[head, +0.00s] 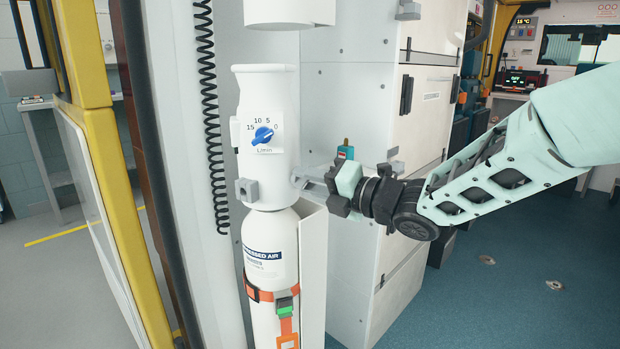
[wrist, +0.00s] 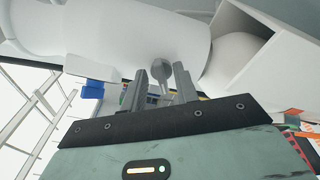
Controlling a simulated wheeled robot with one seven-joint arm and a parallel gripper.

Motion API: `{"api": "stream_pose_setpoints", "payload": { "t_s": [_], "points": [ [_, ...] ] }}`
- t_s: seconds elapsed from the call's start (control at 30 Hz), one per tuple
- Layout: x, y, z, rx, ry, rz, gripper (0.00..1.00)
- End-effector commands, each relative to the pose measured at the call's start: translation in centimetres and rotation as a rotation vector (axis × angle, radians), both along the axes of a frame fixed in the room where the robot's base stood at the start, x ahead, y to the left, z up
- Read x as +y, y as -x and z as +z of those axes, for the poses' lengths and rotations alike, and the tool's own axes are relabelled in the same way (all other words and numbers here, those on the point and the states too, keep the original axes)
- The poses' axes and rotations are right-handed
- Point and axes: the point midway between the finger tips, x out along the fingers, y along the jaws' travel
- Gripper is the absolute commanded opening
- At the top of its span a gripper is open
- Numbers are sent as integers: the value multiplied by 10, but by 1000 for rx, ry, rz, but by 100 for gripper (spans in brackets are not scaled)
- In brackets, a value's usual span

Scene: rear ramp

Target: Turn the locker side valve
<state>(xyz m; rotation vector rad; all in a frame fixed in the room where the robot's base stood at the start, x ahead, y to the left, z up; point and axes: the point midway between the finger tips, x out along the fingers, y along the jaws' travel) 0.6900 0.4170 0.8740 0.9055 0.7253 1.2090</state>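The white regulator body (head: 266,110) has a blue dial marked L/min and sits on top of a compressed air cylinder (head: 270,247). A grey side valve knob (wrist: 161,73) sticks out from the white body, seen in the wrist view. In the head view, the knob on the right side is mostly hidden by my fingers. My gripper (head: 309,177) reaches in from the right at the body's lower right side. In the wrist view, my gripper (wrist: 160,84) has its two grey fingers apart, one on each side of the knob, with a small gap visible on the left.
A grey block (head: 247,190) sits on the body's front left. An orange strap (head: 272,293) holds the cylinder beside a white bracket (head: 313,270). White locker drawers (head: 425,95) stand behind my gripper. A black coiled cord (head: 208,100) hangs to the left. Blue floor is open at right.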

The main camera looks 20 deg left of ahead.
Motion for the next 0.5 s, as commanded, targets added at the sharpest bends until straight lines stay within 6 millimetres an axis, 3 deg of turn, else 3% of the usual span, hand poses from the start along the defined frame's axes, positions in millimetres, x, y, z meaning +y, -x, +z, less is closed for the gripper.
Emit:
{"api": "stream_pose_setpoints", "payload": {
  "t_s": [0.23,0.27,0.37,0.5],
  "points": [
    [1,0,0,0,0,0,30],
    [1,0,0,0,0,0,27],
    [1,0,0,0,-1,0,2],
    [1,0,1,1,-1,2,2]
  ]
}}
